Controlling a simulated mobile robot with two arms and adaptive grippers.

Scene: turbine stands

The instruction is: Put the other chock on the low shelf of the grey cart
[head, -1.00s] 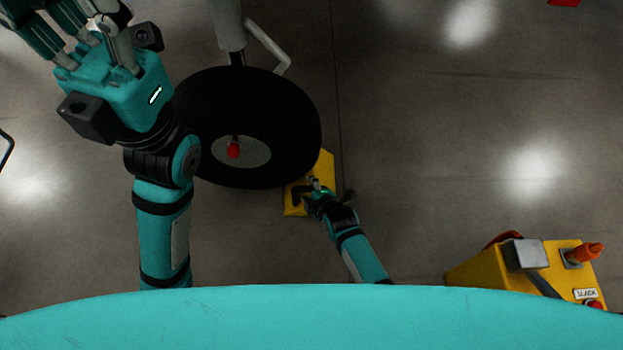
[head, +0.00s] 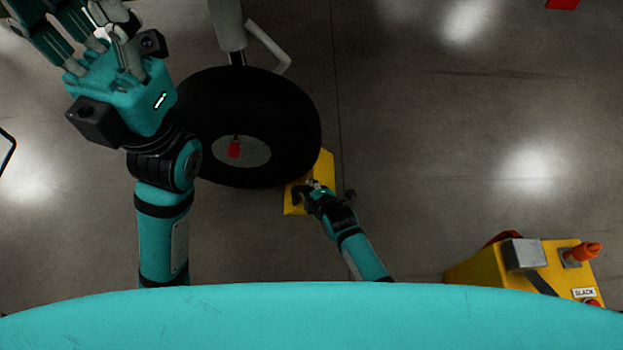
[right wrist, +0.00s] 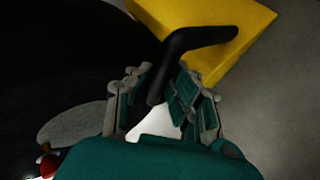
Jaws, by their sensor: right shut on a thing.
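The yellow chock (head: 325,168) is at the lower right of the black wheel, seemingly on the floor. Its black bent handle (right wrist: 195,42) shows in the right wrist view, with the yellow body (right wrist: 228,25) behind it. My right gripper (head: 313,188) is at the chock; in the right wrist view its fingers (right wrist: 163,97) are shut around the handle. My left gripper (head: 95,30) is high at the upper left, cut by the picture's edge, and its fingertips do not show clearly. The grey cart is not in view.
The large black wheel (head: 290,110) with a grey hub and a light strut (head: 228,25) stands left of the chock. A yellow unit (head: 480,267) with an orange knob and a "SLACK" label is at the lower right. The floor between is clear.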

